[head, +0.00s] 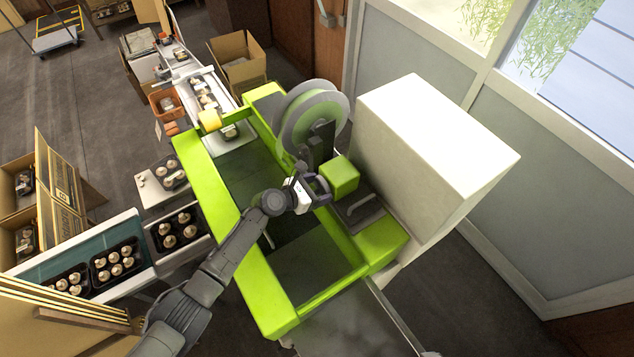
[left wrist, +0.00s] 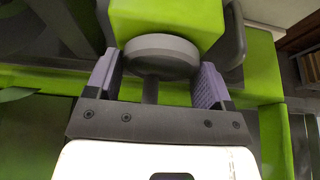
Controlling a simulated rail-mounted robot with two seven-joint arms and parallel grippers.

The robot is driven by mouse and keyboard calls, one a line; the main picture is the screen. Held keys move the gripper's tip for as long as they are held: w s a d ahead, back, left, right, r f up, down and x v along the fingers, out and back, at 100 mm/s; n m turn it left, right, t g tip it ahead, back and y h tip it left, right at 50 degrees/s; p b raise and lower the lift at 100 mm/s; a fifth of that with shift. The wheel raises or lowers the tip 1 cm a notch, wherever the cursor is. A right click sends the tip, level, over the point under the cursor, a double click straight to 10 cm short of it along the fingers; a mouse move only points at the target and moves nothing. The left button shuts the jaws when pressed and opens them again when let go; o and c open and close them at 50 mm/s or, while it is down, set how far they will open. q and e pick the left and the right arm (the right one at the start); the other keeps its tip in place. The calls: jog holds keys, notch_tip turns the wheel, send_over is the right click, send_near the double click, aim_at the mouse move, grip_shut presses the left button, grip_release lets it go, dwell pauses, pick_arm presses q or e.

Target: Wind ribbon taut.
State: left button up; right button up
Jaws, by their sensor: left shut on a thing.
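A large reel (head: 310,118) with grey flanges and a green core stands upright on the lime-green machine (head: 190,175). A lime-green block (head: 341,176) sits just in front of the reel; it also shows in the left wrist view (left wrist: 165,18). I cannot clearly make out the ribbon's run. My right gripper is not in view.
A tall white cabinet (head: 440,145) stands close on the right of the machine. A dark handle (head: 361,205) lies beside the block. Black trays of mushrooms (head: 118,260), open cardboard boxes (head: 240,62) and a conveyor (head: 215,95) lie to the left and back.

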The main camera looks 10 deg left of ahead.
pick_arm(q)
jog(key=shift+s+d+m+t+y+p, duration=0.1)
jog(key=shift+m+t+y+p, duration=0.4)
jog(key=shift+m, duration=0.4)
jog(key=shift+m+t, duration=0.6)
jog(key=shift+f+m+t+y+b, duration=0.15)
jog(key=shift+m+t+y+b, duration=0.25)
jog(key=shift+m, duration=0.3)
jog(key=m+t+b, duration=0.1)
jog(key=m+b, duration=0.1)
jog(key=shift+f+m+t+b, duration=0.1)
jog(key=shift+m+t+b, duration=0.2)
jog(key=shift+m+b, duration=0.1)
jog(key=shift+m+t+b, duration=0.4)
jog(key=shift+m+b, duration=0.25)
jog(key=shift+m, duration=0.15)
jog(key=shift+y, duration=0.3)
